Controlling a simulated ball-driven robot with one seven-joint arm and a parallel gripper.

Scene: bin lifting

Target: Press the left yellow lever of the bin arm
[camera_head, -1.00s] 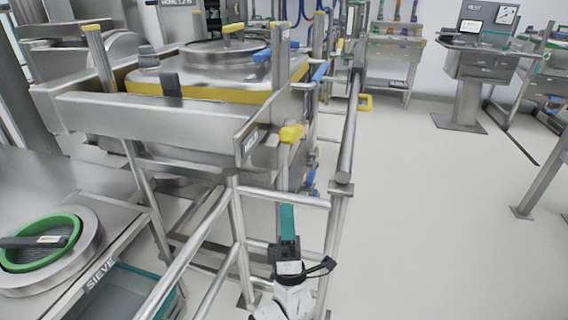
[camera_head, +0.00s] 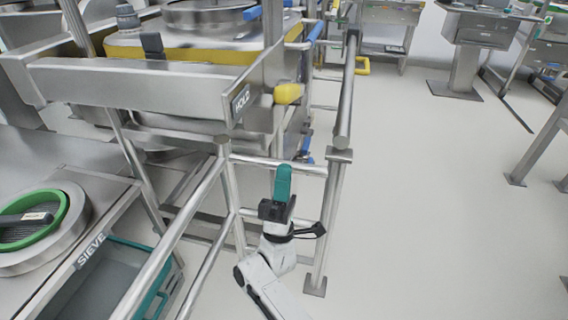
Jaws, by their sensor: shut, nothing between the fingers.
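A yellow lever knob (camera_head: 288,93) sticks out at the front right end of the steel bin arm (camera_head: 130,88), next to a plate marked HOLD (camera_head: 240,101). My gripper (camera_head: 282,177), with teal fingers, is shut and empty, pointing up. It appears below the yellow knob in the picture, with a visible gap between them. I cannot tell the depth between my fingertips and the knob.
Steel rails and a post (camera_head: 331,220) stand close around my arm. A bench marked SIEVE (camera_head: 100,235) with a green-rimmed sieve (camera_head: 62,209) is at the left. The floor at the right (camera_head: 430,200) is open, with workstations at its far side.

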